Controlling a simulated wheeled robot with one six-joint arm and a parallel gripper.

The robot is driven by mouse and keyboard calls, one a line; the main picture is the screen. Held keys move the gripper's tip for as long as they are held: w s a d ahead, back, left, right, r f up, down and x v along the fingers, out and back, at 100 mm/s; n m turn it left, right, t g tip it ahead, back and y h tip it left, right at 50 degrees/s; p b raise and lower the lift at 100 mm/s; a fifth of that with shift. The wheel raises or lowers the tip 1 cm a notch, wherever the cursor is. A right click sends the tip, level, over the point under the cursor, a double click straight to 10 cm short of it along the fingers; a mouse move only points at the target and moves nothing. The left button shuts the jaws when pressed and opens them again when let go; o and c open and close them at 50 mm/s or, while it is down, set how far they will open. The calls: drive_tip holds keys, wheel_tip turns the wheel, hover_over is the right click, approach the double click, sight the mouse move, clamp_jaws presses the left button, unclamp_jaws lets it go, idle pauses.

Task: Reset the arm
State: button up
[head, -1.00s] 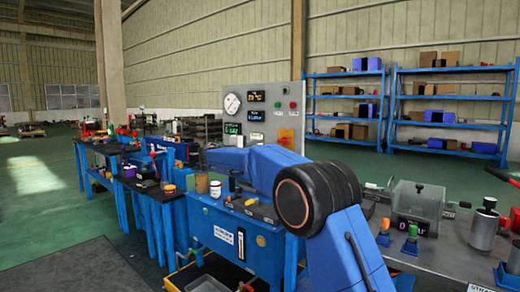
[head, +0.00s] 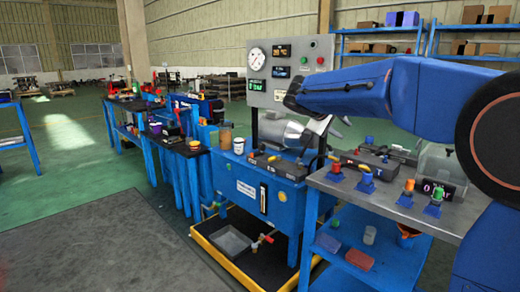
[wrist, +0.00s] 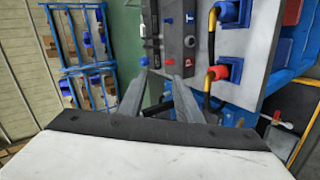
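My arm reaches in from the right side of the head view, its blue links bent toward the left. Its dark wrist end is in front of the grey gauge panel, above the blue hydraulic unit (head: 262,200). My gripper (wrist: 157,78) shows in the wrist view with its two grey fingers apart and nothing visible between them. In the head view the fingers are hard to tell from the metal parts behind them.
A grey-topped workbench (head: 400,207) with red, blue and orange fittings stands at the right. The gauge panel (head: 318,68) rises behind the unit. A yellow-edged tray (head: 228,262) lies on the floor. Blue shelves (wrist: 77,70) show in the wrist view. Floor at left is open.

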drive_tip(key=s+d+f+m+g+y, duration=0.1)
drive_tip(key=s+d+f, duration=0.15)
drive_tip(key=s, duration=0.55)
drive_tip(key=s+d+f+m+g+y, duration=0.1)
drive_tip(key=s+f+y, duration=0.15)
drive_tip(key=s, duration=0.45)
drive_tip(key=s+d+f+m+g+y, duration=0.15)
drive_tip(key=s+f, duration=0.25)
drive_tip(key=s, duration=0.4)
drive_tip(key=s+a+f+m+y, duration=0.1)
drive_tip(key=s+a+f+y, duration=0.1)
drive_tip(key=s+f, duration=0.5)
drive_tip(key=s+a+f+m+y, duration=0.1)
drive_tip(key=s+f, duration=0.7)
drive_tip(key=s, duration=0.8)
drive_tip(key=shift+s+a+f+m+y, duration=0.2)
drive_tip(key=shift+a+m+y, duration=0.2)
drive_tip(key=shift+y, duration=0.2)
drive_tip(key=shift+t, duration=0.25)
